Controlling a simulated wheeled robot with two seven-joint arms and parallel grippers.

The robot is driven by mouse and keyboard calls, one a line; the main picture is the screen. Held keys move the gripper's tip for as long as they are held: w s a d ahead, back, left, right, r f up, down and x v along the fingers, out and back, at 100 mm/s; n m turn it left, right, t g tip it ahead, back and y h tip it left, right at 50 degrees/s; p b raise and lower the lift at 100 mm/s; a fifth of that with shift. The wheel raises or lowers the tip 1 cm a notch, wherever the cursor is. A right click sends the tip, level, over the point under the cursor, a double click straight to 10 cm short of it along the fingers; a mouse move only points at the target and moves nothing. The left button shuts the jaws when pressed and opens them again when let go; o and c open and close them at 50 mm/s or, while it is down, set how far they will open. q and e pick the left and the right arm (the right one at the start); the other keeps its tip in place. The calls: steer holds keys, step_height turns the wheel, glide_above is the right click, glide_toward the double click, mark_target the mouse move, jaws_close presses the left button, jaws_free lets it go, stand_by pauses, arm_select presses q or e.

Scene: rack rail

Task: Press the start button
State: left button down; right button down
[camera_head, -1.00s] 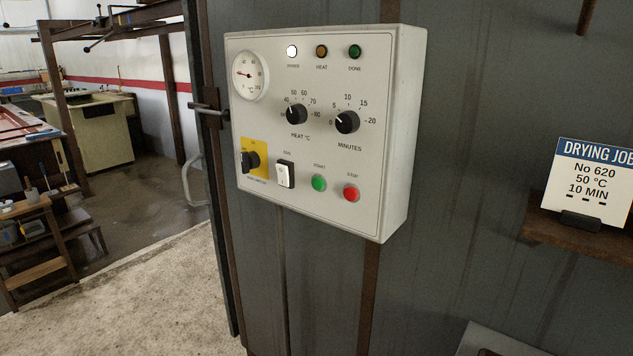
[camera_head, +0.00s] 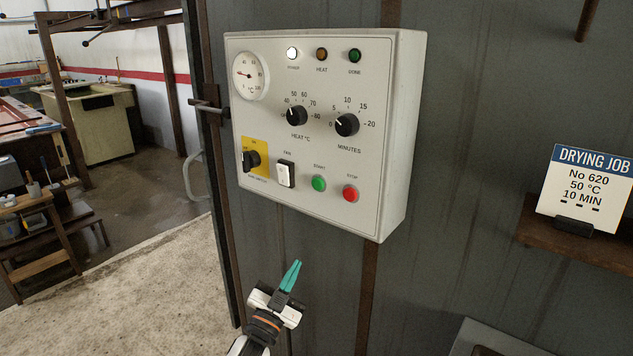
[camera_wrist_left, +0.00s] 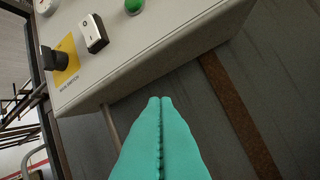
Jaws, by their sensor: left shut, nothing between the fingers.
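The green start button (camera_head: 319,183) is on the lower front of a white control box (camera_head: 300,215), left of the red stop button (camera_head: 351,193). My left gripper (camera_head: 296,264) is below the box, with its teal fingers pointing up. It is shut and empty, apart from the box. In the left wrist view, the closed fingers (camera_wrist_left: 160,102) lie below the lower edge of the box, and the green button (camera_wrist_left: 134,6) is partly cut off at the top. My right gripper is not in view.
The box also bears a white fan switch (camera_head: 286,173), a black main switch (camera_head: 251,160), two dials, a gauge and lamps; the power lamp is white. A drying job card (camera_head: 586,187) stands on a shelf to the right.

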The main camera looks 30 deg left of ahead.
mark_target(318, 184)
arm_select(q)
steer(key=s+r+m+t+h, duration=0.1)
steer(key=s+r+t, duration=0.1)
steer(key=r, duration=0.6)
steer(key=s+r+m+t+h, duration=0.1)
steer(key=s+r+m+t, duration=0.1)
steer(key=r, duration=0.7)
steer(key=shift+s+a+t+h+p, duration=0.15)
steer(key=shift+s+t+h+p, duration=0.15)
steer(key=shift+p, duration=0.1)
steer(key=shift+w+d+b, duration=0.2)
steer(key=shift+w+b, duration=0.25)
steer(key=shift+w, duration=1)
steer(key=shift+w+d+b, duration=0.25)
steer(key=shift+w+b, duration=0.2)
steer(key=shift+w, duration=1.05)
steer(key=shift+w+d+b, duration=0.2)
steer(key=shift+w+b, duration=0.25)
steer(key=shift+w, duration=1)
steer(key=shift+w, duration=0.4)
